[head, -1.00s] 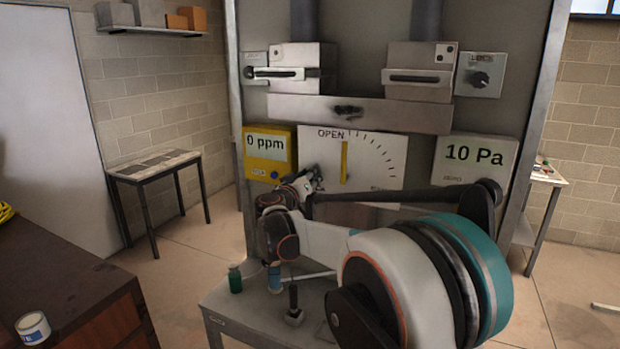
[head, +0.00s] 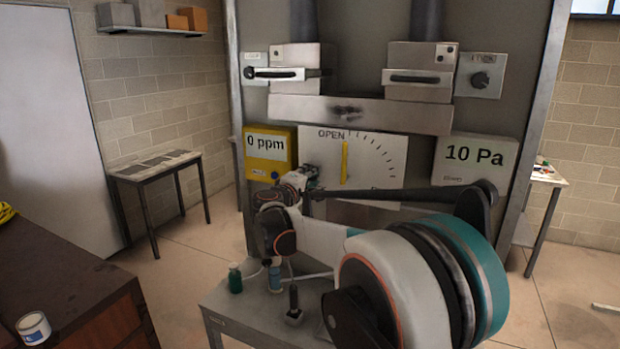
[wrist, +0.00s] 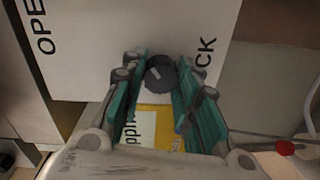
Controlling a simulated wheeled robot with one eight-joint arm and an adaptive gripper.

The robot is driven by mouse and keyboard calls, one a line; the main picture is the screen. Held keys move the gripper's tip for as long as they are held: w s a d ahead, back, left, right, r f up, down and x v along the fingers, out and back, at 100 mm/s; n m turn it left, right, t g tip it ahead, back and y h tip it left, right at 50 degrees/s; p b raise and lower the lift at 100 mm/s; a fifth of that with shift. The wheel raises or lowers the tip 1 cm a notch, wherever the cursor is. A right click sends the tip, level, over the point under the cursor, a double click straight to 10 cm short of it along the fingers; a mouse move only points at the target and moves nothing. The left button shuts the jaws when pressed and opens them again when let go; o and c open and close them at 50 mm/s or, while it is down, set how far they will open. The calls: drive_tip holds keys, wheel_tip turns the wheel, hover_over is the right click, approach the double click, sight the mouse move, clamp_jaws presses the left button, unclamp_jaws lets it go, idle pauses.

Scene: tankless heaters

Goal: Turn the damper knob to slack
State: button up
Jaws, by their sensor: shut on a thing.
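The damper plate (head: 385,150) is a white panel marked OPEN, with a yellow pointer (head: 344,162) standing upright and an arc of tick marks. A round dark knob (wrist: 160,75) with a pale mark sits on this plate in the wrist view. My gripper (head: 311,174) is at the plate's lower left in the head view, where it hides the knob. In the wrist view my gripper's (wrist: 161,62) teal fingers are on both sides of the knob, shut on it. A word ending in CK (wrist: 206,52) shows beside the knob, its start hidden.
A yellow meter (head: 269,153) reading 0 ppm is close left of my gripper. A gauge (head: 474,158) reading 10 Pa is at the right. Another dark knob (head: 480,80) is at upper right. Small bottles (head: 235,279) stand on the grey bench (head: 235,308) below my arm.

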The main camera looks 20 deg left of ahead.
drive_tip(key=shift+a+n+h, duration=0.1)
drive_tip(key=shift+n+h, duration=0.2)
drive_tip(key=shift+n, duration=3.5)
drive_tip(key=o, duration=1.1)
drive_tip(key=shift+c, duration=0.2)
drive_tip(key=s+a, duration=0.1)
drive_tip(key=s, duration=1.1)
drive_tip(key=shift+r, duration=0.2)
